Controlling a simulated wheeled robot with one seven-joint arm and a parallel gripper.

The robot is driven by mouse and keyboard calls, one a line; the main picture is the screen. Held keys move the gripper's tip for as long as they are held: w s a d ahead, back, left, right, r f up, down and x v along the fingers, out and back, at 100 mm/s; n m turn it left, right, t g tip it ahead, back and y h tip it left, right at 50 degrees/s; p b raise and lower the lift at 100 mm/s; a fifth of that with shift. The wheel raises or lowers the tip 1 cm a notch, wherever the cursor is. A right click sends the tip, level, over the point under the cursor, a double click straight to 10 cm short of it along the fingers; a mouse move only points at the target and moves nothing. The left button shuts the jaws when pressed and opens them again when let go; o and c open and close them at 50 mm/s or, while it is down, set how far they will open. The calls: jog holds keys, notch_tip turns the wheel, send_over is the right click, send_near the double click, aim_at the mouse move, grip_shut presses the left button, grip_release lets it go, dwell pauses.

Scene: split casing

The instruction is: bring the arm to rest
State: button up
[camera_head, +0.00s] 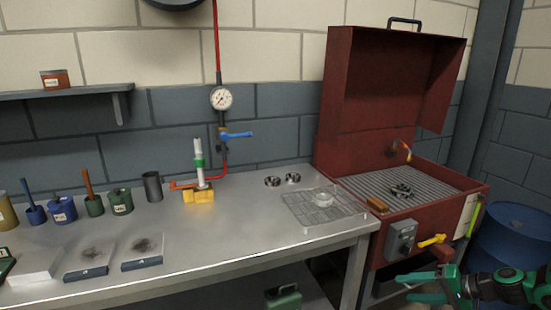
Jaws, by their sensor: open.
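My gripper (405,288) is at the lower right of the head view, in front of the red cabinet and to the right of the workbench. Its two green fingers point left and stand apart, with nothing seen between them. My green and black arm runs from it to the right edge of the picture. The red cabinet (345,90) has its lid raised, and a few small dark metal parts (402,190) lie on its ribbed tray.
The steel workbench (240,235) carries a wire rack (310,215) with a glass dish (324,196), two metal rings, a yellow-based valve fixture (198,196) and several pots. A yellow handle (432,241) juts from the cabinet front. A blue drum (515,245) stands at the right.

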jog(key=s+r+g+h, duration=0.3)
jog(key=s+r, duration=0.7)
jog(key=s, duration=0.5)
jog(key=s+r+g+h, duration=0.4)
jog(key=s+r, duration=0.7)
jog(key=s, duration=0.4)
jog(key=shift+s+a+r+m+h, duration=0.3)
jog(key=shift+s+h, duration=0.1)
jog(key=shift+h, duration=0.4)
jog(key=shift+w+f, duration=0.3)
jog(key=shift+w, duration=0.35)
jog(key=shift+c, duration=0.3)
